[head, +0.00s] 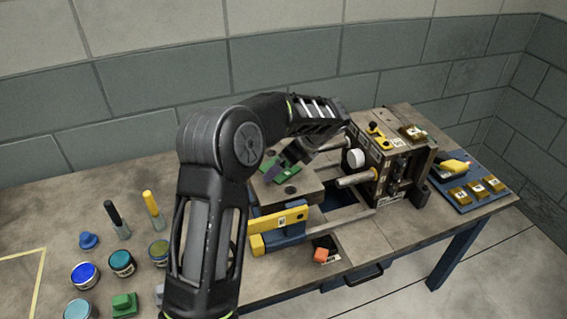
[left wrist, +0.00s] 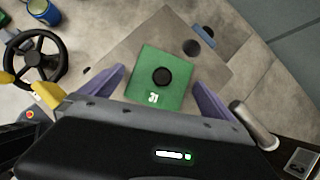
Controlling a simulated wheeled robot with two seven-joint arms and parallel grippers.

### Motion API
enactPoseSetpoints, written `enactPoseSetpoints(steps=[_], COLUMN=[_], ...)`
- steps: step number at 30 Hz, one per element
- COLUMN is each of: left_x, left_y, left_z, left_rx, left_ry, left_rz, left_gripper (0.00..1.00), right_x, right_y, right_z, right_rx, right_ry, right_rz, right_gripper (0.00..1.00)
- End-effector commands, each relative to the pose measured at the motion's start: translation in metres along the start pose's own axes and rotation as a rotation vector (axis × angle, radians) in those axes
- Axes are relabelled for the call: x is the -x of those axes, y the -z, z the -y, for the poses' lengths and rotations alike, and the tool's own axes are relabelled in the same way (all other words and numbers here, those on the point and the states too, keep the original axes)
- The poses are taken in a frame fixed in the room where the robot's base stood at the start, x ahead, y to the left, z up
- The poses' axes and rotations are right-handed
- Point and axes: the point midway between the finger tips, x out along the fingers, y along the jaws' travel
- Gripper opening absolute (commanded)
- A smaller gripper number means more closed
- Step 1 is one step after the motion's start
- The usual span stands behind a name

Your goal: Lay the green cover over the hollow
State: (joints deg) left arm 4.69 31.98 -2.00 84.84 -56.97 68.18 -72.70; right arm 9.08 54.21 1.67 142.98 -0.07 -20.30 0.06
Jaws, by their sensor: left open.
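The green cover (left wrist: 160,87) is a square plate with a black round knob and a white mark. It lies on a grey-brown slab (left wrist: 125,46), and part of it shows in the head view (head: 287,172). My left gripper (left wrist: 158,80) is open, its two purple fingers on either side of the cover; I cannot tell whether they touch it. In the head view the left gripper (head: 280,166) is over the slab, partly hidden by my arm. A dark round spot (left wrist: 191,48) shows in the slab beside the cover; I cannot tell whether it is the hollow. My right gripper is not in view.
A wooden machine block (head: 392,160) with rods stands right of the slab. Several paint pots (head: 85,274) stand at left. A black handwheel (left wrist: 36,62) shows in the wrist view.

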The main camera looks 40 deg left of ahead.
Motion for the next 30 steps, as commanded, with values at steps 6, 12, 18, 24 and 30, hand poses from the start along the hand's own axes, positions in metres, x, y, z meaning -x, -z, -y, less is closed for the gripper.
enactPoseSetpoints(steps=[6, 12, 18, 24, 30], left_x=[0.006, 0.033, 0.077, 0.119, 0.129], left_y=[-0.004, -0.005, -0.005, -0.007, -0.006], left_z=[0.000, 0.001, 0.001, 0.001, 0.000], left_rx=[0.002, 0.000, 0.001, -0.002, 0.000], left_ry=[0.001, 0.004, 0.005, 0.002, 0.000], left_rz=[0.000, 0.000, -0.001, 0.000, 0.000], left_gripper=[1.00, 1.00, 1.00, 1.00, 1.00], right_x=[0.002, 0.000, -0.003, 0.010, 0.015], right_y=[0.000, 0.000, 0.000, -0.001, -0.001], right_z=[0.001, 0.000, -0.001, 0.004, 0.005], right_rx=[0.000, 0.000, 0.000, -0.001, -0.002], right_ry=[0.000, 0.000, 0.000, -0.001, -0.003], right_rz=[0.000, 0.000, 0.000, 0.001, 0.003], right_gripper=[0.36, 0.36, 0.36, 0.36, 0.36])
